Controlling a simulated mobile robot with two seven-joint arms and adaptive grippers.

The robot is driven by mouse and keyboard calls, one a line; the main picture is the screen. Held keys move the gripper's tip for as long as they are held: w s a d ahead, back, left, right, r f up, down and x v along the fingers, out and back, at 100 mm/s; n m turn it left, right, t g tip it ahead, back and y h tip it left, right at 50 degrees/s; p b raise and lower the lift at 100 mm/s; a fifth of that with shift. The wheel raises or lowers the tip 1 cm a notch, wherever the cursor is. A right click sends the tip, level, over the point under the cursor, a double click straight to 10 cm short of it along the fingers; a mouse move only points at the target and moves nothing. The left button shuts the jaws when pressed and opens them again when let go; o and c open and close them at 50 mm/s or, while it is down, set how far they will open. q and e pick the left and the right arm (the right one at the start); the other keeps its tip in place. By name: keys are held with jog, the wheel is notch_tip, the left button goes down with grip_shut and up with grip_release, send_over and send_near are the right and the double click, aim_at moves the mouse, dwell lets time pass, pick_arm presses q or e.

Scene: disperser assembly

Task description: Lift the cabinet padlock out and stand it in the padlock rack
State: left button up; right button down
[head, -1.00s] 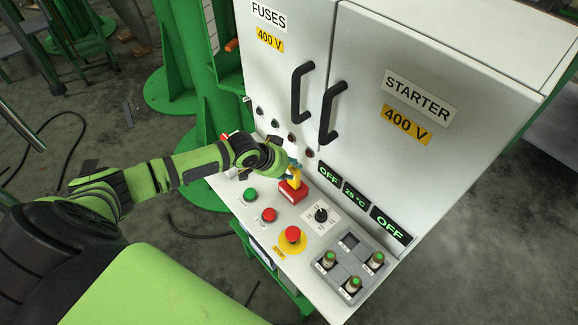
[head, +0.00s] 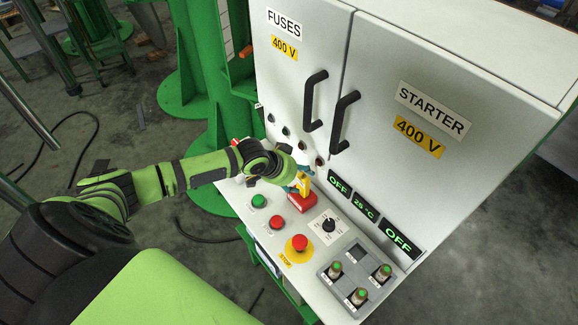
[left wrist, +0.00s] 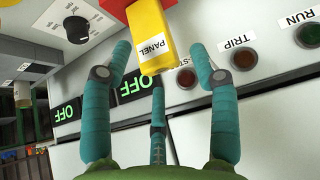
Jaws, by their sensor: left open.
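The yellow padlock (head: 304,184), labelled PANEL, is at a red block (head: 302,206) on the sloped panel, below the cabinet doors. In the left wrist view the padlock (left wrist: 149,34) reaches from the red block (left wrist: 112,6) at the top edge. My left gripper (head: 300,179) is at the padlock. Its teal fingers (left wrist: 161,50) are spread open on both sides of the yellow body, with a gap on the right. Whether the left finger touches is unclear. I cannot tell whether the red block is the rack. My right gripper is not in view.
A black rotary knob (head: 328,224), green button (head: 259,201), red button (head: 277,222) and red stop button (head: 299,243) surround the block. Black door handles (head: 343,122) jut out above. A grey tray (head: 330,284) with green-topped pieces is at the lower right.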

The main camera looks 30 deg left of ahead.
pick_arm(q)
jog(key=v, duration=1.1)
jog(key=shift+s+a, duration=0.1)
jog(key=shift+s, duration=0.05)
